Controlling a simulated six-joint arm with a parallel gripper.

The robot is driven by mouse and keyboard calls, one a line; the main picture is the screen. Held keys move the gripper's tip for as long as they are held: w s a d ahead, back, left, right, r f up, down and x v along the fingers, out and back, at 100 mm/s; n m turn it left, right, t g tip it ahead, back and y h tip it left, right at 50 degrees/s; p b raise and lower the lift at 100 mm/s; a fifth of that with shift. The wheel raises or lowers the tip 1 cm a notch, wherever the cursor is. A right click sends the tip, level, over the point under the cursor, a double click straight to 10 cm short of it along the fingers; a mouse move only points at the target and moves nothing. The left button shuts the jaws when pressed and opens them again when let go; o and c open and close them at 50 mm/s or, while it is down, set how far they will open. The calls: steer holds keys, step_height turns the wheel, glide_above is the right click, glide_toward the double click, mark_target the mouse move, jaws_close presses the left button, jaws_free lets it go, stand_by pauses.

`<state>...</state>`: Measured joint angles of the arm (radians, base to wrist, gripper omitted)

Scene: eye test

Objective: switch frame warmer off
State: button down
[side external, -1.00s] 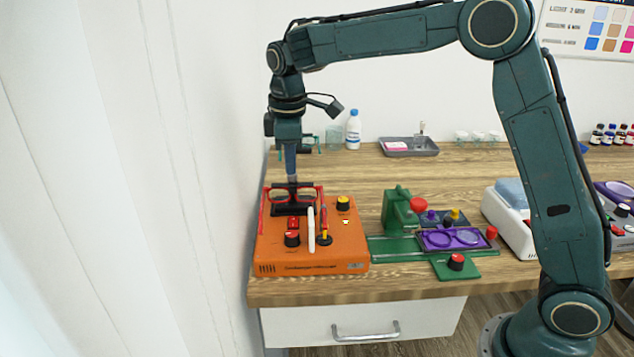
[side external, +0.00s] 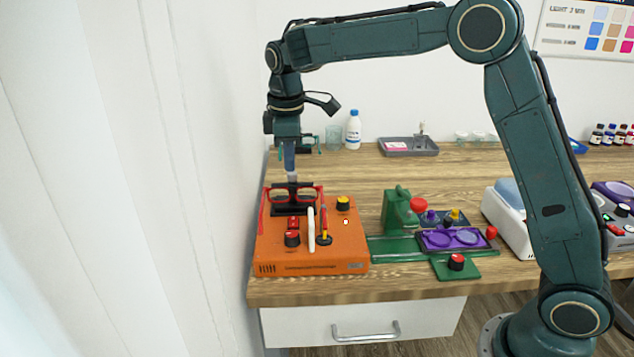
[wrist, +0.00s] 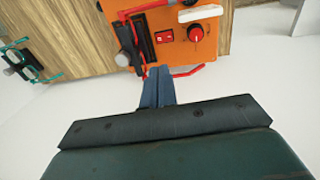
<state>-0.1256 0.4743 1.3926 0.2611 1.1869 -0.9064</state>
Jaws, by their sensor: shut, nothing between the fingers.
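The frame warmer is an orange box (side external: 340,250) at the left end of the table. Its red rocker switch (side external: 293,223) sits behind a black, red-topped knob (side external: 292,239). The switch also shows in the wrist view (wrist: 165,37); I cannot tell which side is pressed. Red glasses frames (side external: 313,191) rest at the black slot at the back of the box. My gripper (side external: 292,178) points down above the back of the box, near the frames. In the wrist view its blue fingers (wrist: 158,73) are together and empty, apart from the switch.
The wall is close on the left.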

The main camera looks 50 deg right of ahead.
mark_target(293, 223)
steer(key=f, duration=0.9)
steer(key=w+d+f, duration=0.1)
steer(key=f, duration=0.3)
steer(key=shift+d+f, duration=0.1)
steer(key=shift+f, duration=0.15)
steer(key=shift+w+f, duration=0.1)
steer(key=shift+d+f, duration=0.1)
steer(key=shift+f, duration=0.25)
steer(key=shift+s+a, duration=0.65)
steer(key=shift+a, duration=0.05)
stand_by(0.3)
